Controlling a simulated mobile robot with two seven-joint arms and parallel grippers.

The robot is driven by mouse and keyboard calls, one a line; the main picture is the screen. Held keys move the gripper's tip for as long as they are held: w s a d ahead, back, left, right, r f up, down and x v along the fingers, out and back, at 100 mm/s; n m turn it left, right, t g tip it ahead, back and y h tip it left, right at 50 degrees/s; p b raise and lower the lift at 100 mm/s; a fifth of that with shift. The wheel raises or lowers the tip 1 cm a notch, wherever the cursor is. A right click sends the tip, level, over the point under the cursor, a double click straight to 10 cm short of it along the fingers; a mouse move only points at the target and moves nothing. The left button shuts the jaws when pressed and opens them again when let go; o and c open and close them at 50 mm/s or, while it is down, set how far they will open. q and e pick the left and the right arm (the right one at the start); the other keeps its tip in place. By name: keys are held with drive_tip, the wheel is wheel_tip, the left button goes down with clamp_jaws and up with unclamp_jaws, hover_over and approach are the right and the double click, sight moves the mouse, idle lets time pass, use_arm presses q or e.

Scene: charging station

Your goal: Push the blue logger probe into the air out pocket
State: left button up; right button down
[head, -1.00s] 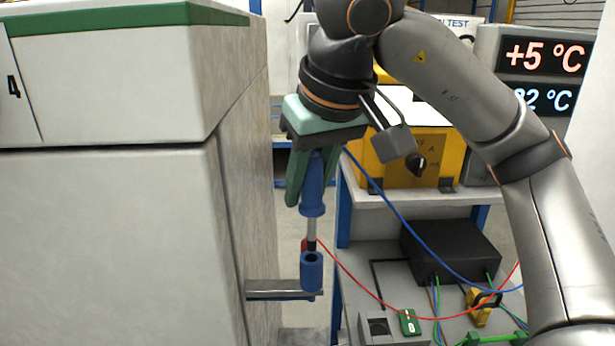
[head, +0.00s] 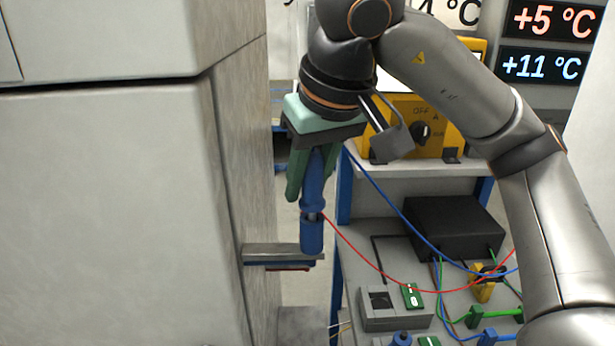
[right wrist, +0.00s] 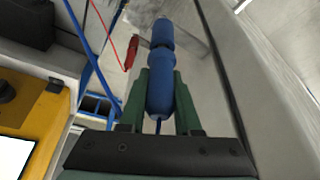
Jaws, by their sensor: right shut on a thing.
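The blue logger probe (head: 312,192) hangs upright, tip down, from my right gripper (head: 311,178), whose green fingers are shut on its handle. Below it a blue socket-like pocket (head: 311,238) sits at the end of a metal bracket (head: 270,250) on the cabinet side. The probe's shaft is in the pocket, with only a short bit of metal showing between them. No label on the pocket is readable. In the right wrist view the probe (right wrist: 161,92) lies between the fingers (right wrist: 160,100), in line with the pocket (right wrist: 162,32). My left gripper is out of view.
The pale cabinet (head: 110,200) stands close on the left. A bench (head: 372,228) on the right carries a black box (head: 453,228), a yellow meter (head: 425,125) and cables. A red wire (head: 365,271) and a blue wire (head: 405,222) cross near the probe. A display (head: 542,66) reads +11 °C.

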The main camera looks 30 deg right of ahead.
drive_tip(key=c, duration=0.5)
unclamp_jaws()
drive_tip(key=shift+r, duration=0.1)
drive_tip(key=p+v, duration=0.4)
drive_tip(key=v, duration=0.8)
drive_tip(key=shift+r, duration=0.2)
drive_tip(key=shift+s, duration=0.1)
